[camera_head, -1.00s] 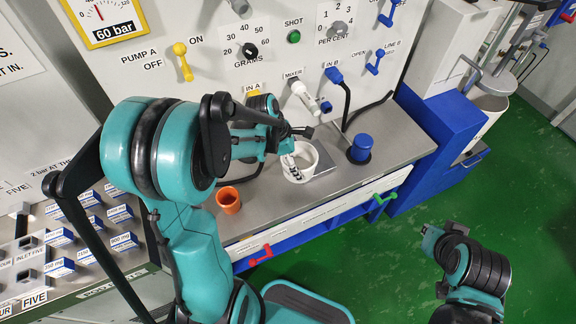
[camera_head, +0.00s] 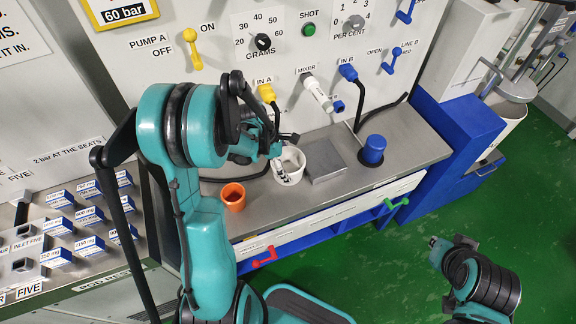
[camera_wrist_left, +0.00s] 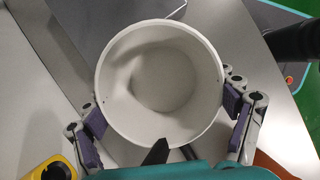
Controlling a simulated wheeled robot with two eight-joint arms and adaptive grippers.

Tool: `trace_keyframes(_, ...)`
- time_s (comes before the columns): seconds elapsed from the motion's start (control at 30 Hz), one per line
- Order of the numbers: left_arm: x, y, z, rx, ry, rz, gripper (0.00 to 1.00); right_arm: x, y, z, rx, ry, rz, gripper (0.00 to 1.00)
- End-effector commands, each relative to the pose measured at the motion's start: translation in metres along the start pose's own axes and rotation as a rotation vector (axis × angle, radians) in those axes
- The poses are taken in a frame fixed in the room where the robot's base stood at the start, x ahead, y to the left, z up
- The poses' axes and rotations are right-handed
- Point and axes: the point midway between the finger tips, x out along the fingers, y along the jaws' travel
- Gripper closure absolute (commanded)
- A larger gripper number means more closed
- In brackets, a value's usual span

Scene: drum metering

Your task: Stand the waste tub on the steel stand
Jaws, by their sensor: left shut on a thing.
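The white waste tub (camera_head: 291,167) is upright over the steel counter, just left of the steel stand. My left gripper (camera_head: 279,162) is shut on it; in the left wrist view its purple-padded fingers grip both sides of the tub (camera_wrist_left: 160,80), which looks empty. Whether its base touches the counter is hidden. The steel stand (camera_head: 325,160) is a low grey square block with a bare top; a dark grey surface, probably the stand (camera_wrist_left: 115,18), shows beyond the tub in the wrist view. My right gripper (camera_head: 437,243) hangs over the green floor, apart from everything; its finger opening is unclear.
An orange cup (camera_head: 233,197) stands left of the tub. A blue cup (camera_head: 373,150) stands right of the stand. Free counter lies in front of the stand.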

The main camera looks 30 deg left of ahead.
Motion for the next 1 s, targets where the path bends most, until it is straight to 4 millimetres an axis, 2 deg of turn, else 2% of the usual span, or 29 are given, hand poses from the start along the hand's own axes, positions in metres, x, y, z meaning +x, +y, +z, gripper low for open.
trace_keyframes(0.13,0.004,0.0,-0.002,0.0,0.0,0.0,0.52,0.004,0.0,0.003,0.0,0.0,0.0,1.0)
trace_keyframes(0.17,0.003,0.0,-0.001,0.0,0.0,0.0,0.07,0.003,0.0,0.002,0.0,0.0,0.0,1.0)
trace_keyframes(0.2,0.003,0.0,-0.001,0.0,0.0,0.0,0.0,0.002,0.0,0.002,0.0,0.0,0.0,1.0)
trace_keyframes(0.63,-0.002,0.0,0.001,0.0,0.0,0.0,0.0,-0.002,0.0,-0.001,0.0,0.0,0.0,1.0)
trace_keyframes(0.77,-0.023,0.0,0.001,-0.001,0.0,0.0,0.0,-0.008,0.0,-0.006,0.0,0.0,0.0,1.0)
trace_keyframes(1.0,-0.078,0.0,0.001,-0.002,0.0,0.001,0.0,-0.024,0.0,-0.017,0.0,0.0,0.0,1.0)
